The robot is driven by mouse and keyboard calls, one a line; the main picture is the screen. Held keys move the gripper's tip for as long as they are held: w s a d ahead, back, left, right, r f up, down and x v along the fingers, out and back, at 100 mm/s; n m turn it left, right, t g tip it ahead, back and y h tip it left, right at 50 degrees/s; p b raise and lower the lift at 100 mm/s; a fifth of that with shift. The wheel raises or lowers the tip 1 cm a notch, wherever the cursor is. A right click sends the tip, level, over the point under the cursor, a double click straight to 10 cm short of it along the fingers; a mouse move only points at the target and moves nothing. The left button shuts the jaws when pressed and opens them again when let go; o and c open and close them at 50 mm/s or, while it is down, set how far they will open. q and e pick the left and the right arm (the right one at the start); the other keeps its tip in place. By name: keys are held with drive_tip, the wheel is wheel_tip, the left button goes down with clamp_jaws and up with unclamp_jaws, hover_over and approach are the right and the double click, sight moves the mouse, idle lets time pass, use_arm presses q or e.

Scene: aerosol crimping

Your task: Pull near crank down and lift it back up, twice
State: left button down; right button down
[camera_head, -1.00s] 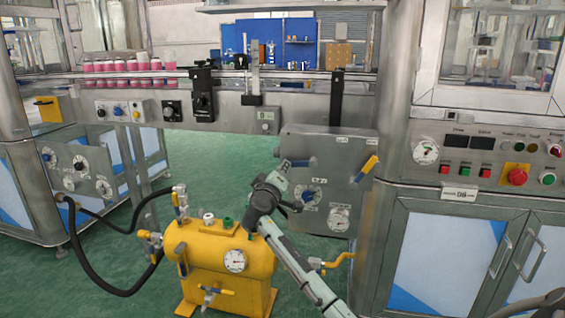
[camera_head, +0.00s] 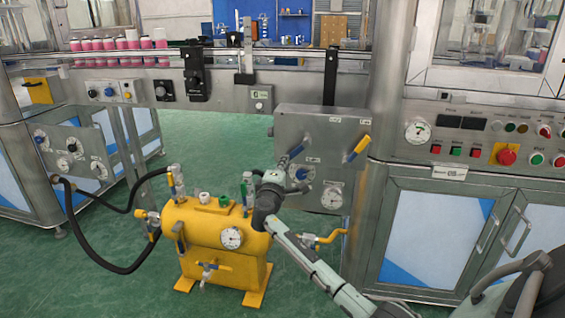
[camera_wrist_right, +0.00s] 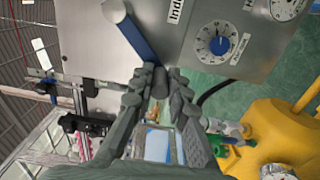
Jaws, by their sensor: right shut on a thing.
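The near crank (camera_head: 293,154) is a blue lever at the left of the grey box's front. It slopes down to the left, and its blue arm also shows in the wrist view (camera_wrist_right: 133,35). My right gripper (camera_wrist_right: 157,80) is shut on the grey grip at the crank's end. In the head view the right gripper (camera_head: 284,172) is at the lower left of the box, partly covering the crank's end. A second lever with a yellow and blue handle (camera_head: 357,148) sits on the right of the box. My left gripper is not in view.
A yellow tank (camera_head: 205,235) with valves stands below and left. A control cabinet (camera_head: 395,180) stands at the right.

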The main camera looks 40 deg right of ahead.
drive_tip(key=shift+s+f, duration=0.1)
drive_tip(key=shift+f, duration=0.1)
drive_tip(key=c, duration=1.5)
unclamp_jaws()
drive_tip(key=shift+r, duration=0.1)
drive_tip(key=shift+o, duration=0.2)
drive_tip(key=v, duration=1.2)
